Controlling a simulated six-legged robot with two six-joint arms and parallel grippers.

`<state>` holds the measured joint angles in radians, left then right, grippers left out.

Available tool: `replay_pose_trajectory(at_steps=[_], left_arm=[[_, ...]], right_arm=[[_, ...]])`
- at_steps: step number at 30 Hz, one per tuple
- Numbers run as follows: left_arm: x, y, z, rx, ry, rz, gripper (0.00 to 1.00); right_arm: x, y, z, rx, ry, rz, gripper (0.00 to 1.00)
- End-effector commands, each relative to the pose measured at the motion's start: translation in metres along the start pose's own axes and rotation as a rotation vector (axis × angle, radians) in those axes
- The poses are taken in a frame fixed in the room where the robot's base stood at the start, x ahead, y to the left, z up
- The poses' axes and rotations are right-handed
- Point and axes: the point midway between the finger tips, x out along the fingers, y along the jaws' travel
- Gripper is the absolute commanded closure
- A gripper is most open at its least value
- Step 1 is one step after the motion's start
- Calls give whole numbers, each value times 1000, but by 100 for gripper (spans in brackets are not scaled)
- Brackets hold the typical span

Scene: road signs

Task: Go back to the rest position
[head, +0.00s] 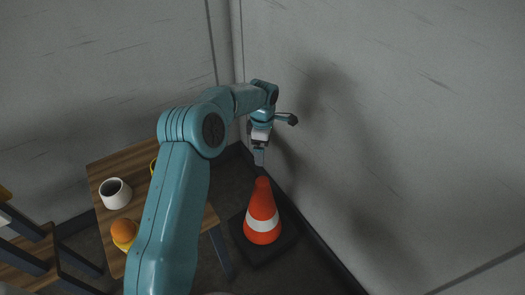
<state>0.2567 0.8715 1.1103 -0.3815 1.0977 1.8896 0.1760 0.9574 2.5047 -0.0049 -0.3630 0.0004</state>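My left arm reaches in from the lower left, bends at the elbow and stretches toward the corner of the walls. Its gripper (259,157) points down, just above the tip of an orange and white traffic cone (262,213) in the picture. A small gap shows between the fingertips and the cone. The fingers are small and seen edge-on, so I cannot tell whether they are open or shut. The cone stands upright on a dark square base on the floor. My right gripper is not in view.
A wooden table (108,166) at the left bears a white mug (115,193), an orange round thing (123,231) on something yellow, and another yellow item (153,165) partly behind my arm. Grey walls close in behind and at the right. A wooden piece (28,256) shows at lower left.

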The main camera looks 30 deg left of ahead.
Motion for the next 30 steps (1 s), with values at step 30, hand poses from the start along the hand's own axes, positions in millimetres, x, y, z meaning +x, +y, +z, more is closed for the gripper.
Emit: replay_pose_trajectory(at_steps=[30], left_arm=[[-89,0,0,0,0,0,0]], right_arm=[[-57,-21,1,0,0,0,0]])
